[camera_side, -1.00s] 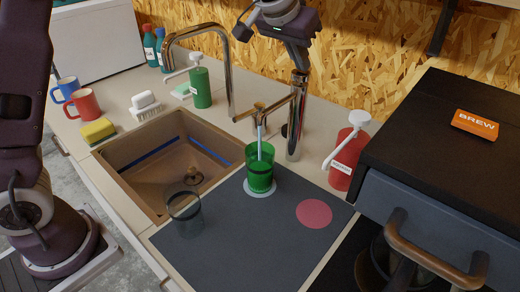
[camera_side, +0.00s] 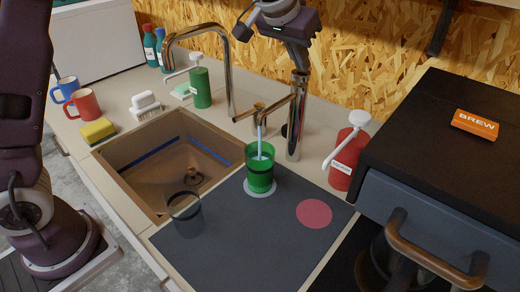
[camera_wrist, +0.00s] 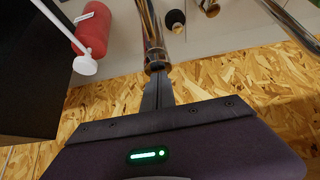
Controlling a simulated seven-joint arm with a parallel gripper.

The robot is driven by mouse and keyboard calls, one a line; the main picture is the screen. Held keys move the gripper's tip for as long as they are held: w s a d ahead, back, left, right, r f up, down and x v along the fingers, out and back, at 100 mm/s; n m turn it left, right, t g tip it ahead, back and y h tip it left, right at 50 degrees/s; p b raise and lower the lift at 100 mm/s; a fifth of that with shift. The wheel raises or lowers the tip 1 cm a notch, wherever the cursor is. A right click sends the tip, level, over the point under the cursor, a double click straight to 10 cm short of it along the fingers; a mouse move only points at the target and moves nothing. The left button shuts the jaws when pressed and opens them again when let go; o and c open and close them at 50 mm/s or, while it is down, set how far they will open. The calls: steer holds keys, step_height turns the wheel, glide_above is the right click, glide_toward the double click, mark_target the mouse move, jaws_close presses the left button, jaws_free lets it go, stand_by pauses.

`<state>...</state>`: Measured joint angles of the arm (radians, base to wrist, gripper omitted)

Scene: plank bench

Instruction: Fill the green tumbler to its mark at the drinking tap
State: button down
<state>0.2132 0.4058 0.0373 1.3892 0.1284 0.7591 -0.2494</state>
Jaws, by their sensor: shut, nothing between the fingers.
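The green tumbler (camera_side: 260,178) stands upright on a pale round disc (camera_side: 262,190) on the dark mat. A pale stream of water (camera_side: 259,140) runs into it from the spout of the drinking tap (camera_side: 293,135). Darker liquid shows inside the tumbler, but its level against the mark is hard to read. My gripper (camera_side: 299,72) is shut and empty at the top of the tap post. The wrist view shows the closed fingers (camera_wrist: 157,84) against the end of the metal tap (camera_wrist: 155,45); whether they touch is unclear.
A clear grey glass (camera_side: 184,214) stands on the mat (camera_side: 230,250), left of a red disc (camera_side: 314,213). The sink (camera_side: 150,165) and tall faucet (camera_side: 228,80) lie left. A red pump bottle (camera_side: 345,160) and dark BREW machine (camera_side: 440,130) stand right.

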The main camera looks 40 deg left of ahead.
step_height(320, 180, up, 5)
steer(key=shift+f, duration=0.15)
steer(key=shift+r, duration=0.2)
steer(key=shift+s+a+r, duration=0.15)
steer(key=shift+s, duration=0.15)
steer(key=s+a+r, duration=0.1)
steer(key=s+a, duration=0.2)
steer(key=s, duration=0.6)
steer(key=s+a+r, duration=0.1)
steer(key=s+a, duration=0.1)
steer(key=s, duration=0.7)
steer(key=s+a+f, duration=0.1)
steer(key=s+f, duration=0.4)
steer(key=s, duration=0.4)
steer(key=s+a+f+g, duration=0.1)
steer(key=s+f, duration=0.4)
steer(key=s, duration=0.4)
steer(key=shift+s+f, duration=0.25)
steer(key=shift+s, duration=0.05)
